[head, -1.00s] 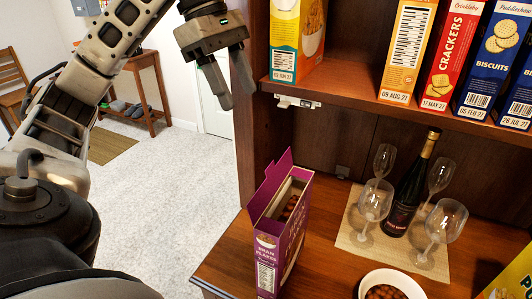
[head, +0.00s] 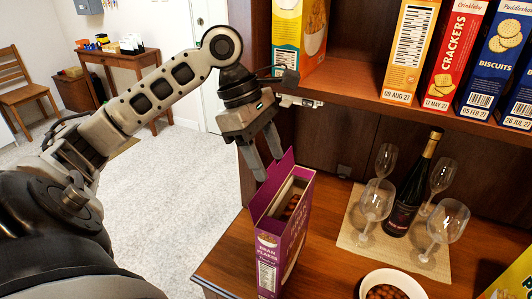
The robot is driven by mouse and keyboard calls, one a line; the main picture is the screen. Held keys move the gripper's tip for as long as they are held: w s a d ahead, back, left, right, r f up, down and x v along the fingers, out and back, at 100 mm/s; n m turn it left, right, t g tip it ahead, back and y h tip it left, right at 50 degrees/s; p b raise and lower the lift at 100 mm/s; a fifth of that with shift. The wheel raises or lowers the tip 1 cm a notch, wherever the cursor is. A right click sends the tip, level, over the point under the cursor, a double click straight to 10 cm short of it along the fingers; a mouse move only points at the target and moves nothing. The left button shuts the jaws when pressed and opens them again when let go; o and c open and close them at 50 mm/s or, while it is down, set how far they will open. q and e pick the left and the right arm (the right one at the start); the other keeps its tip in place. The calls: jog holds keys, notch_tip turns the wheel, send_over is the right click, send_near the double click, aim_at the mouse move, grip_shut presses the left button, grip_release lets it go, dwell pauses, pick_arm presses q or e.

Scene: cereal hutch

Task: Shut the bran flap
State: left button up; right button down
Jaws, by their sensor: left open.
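The purple bran flakes box (head: 283,240) stands upright on the hutch counter with its top open. Its bran flap (head: 271,184) stands up along the left side of the opening, and brown contents show inside. My left gripper (head: 268,172) is open, with its fingers pointing down just above and behind the flap's upper end. One fingertip is very close to the flap; I cannot tell whether they touch. My right gripper does not show.
A bowl of brown pieces (head: 388,285) sits to the right of the box. A dark wine bottle (head: 405,205) and several glasses stand on a beige mat (head: 350,238). The shelf above (head: 350,82) holds several upright boxes. A yellow box (head: 512,281) is at the lower right.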

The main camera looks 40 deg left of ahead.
pick_arm(q)
jog(key=c, duration=1)
